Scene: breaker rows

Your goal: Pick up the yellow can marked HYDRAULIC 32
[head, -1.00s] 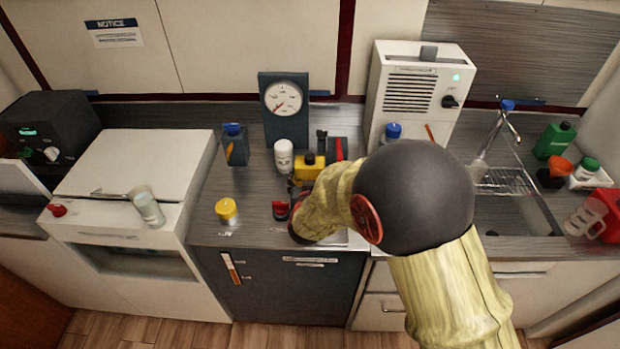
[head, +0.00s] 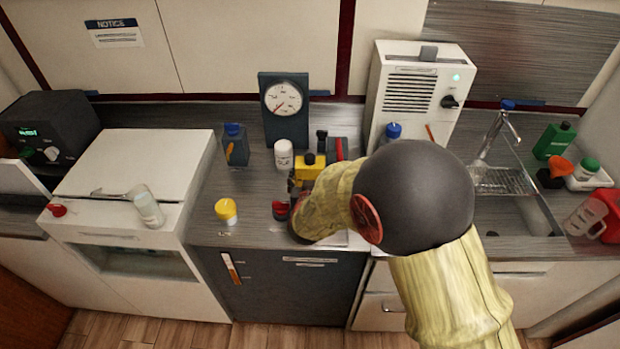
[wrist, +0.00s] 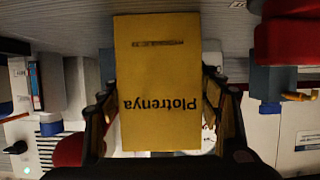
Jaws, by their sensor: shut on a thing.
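A yellow can (head: 307,173) with a dark cap stands upright near the gauge, partly hidden by my arm. In the wrist view the yellow can (wrist: 159,60) fills the middle, its flat face showing upside-down print that reads like "Plotrenya". I cannot read HYDRAULIC 32 on it; a smaller line of print is too blurred. My gripper (wrist: 160,112) has one finger on each side of the can and is shut on it. In the head view my gripper is mostly hidden behind my wrist. I cannot tell whether the can is clear of the counter.
A gauge (head: 284,105) stands behind the can, with a white canister (head: 284,154) to its left. A red-and-dark item (head: 281,210) and a yellow-topped tin (head: 226,210) are nearer the front edge. A blue-capped bottle (head: 235,145) stands left. The counter between tin and bottle is clear.

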